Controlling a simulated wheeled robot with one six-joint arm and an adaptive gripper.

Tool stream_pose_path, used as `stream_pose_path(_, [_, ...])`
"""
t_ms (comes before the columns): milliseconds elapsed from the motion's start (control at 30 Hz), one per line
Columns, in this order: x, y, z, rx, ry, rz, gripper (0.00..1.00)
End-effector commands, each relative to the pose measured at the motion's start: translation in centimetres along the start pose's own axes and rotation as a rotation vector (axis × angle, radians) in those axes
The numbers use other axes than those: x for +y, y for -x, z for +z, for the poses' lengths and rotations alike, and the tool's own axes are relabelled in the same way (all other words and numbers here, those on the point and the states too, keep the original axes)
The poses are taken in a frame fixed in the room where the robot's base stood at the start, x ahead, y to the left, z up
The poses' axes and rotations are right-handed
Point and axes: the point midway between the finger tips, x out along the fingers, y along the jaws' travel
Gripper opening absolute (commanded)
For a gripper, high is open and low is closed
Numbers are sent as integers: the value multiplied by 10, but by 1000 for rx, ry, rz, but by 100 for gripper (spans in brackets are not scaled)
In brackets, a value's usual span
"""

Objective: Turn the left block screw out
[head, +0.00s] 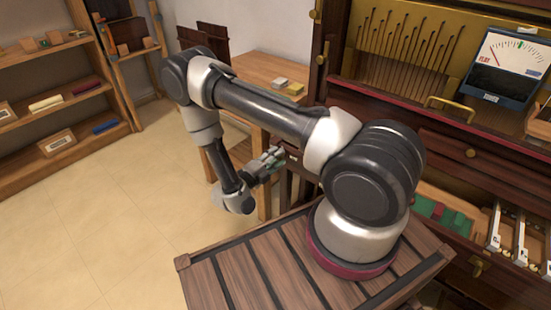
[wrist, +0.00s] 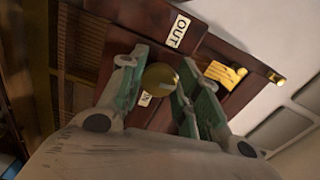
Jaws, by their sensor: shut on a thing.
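The screw is set against dark reddish-brown wood. A white label reading OUT (wrist: 178,31) is above it, and a second small label (wrist: 145,98), partly hidden by a finger, is just below it. In the head view my gripper (head: 272,160) reaches in low beside the cabinet's left side. The screw cannot be made out there.
A yellow tag (wrist: 222,74) is right of the screw in the wrist view. In the head view, the cabinet's open drawer (head: 445,190) is at the right, with a dial meter (head: 507,65) above. A wooden table (head: 262,72) stands behind my arm. The tiled floor (head: 95,220) is clear.

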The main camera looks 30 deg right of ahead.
Motion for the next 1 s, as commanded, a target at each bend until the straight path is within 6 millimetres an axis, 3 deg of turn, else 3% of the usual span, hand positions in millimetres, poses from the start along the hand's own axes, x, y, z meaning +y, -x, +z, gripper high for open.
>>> stream_pose_path(1000, [4,0,-2,-2,964,2,9])
